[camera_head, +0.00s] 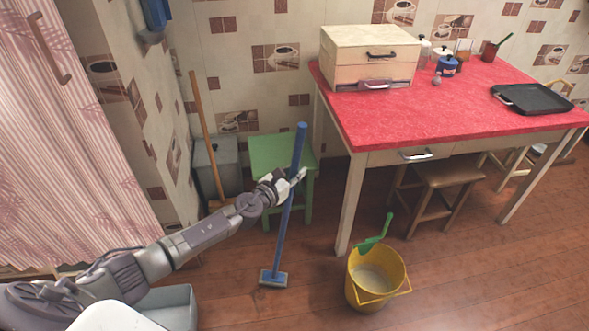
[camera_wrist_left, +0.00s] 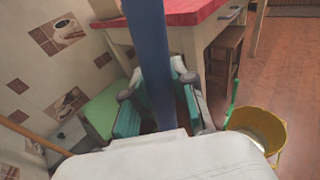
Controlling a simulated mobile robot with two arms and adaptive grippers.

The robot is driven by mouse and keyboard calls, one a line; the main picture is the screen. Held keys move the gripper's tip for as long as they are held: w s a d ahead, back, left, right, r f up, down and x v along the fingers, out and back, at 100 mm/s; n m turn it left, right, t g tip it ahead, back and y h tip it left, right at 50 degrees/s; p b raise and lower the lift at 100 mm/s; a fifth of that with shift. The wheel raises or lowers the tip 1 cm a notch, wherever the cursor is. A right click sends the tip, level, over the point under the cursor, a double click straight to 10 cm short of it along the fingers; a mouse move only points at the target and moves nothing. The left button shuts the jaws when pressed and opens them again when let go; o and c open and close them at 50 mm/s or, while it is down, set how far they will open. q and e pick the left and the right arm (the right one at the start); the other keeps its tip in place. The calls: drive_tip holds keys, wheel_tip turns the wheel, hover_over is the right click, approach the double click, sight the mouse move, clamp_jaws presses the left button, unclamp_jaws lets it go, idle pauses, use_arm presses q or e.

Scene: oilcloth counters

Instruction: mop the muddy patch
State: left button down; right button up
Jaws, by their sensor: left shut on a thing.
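A mop with a blue handle (camera_head: 298,150) and a flat grey-blue head (camera_head: 273,279) stands nearly upright, leaning slightly to the right at the top. Its head is at the floor. My left gripper (camera_head: 289,184) is shut on the handle around its middle. In the left wrist view the blue handle (camera_wrist_left: 148,60) runs between the fingers of the left gripper (camera_wrist_left: 160,110). A yellow bucket (camera_head: 377,287) with a green thing (camera_head: 374,236) at its rim stands right of the mop head. I cannot make out a muddy patch. My right gripper is not in view.
A red-topped table (camera_head: 420,128) stands at the right, with a wooden box (camera_head: 368,55) and a black tray (camera_head: 532,98) on it. A green stool (camera_head: 282,152), a brown stool (camera_head: 449,178), a grey bin (camera_head: 222,160) and a wooden stick (camera_head: 205,130) stand behind. The wooden floor (camera_head: 490,285) at front right is clear.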

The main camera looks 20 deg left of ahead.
use_arm(q)
drive_tip(key=shift+d, duration=0.1)
drive_tip(key=s+d+p, duration=0.2)
drive_tip(key=s, duration=0.1)
drive_tip(key=shift+s+d+r, duration=0.15)
drive_tip(key=shift+s, duration=0.15)
drive_tip(key=shift+s+d+p, duration=0.2)
drive_tip(key=shift+s+p, duration=0.1)
drive_tip(key=shift+s, duration=0.8)
drive_tip(key=shift+s+d+p, duration=0.2)
drive_tip(key=shift+s+p, duration=0.05)
drive_tip(key=shift+s, duration=0.85)
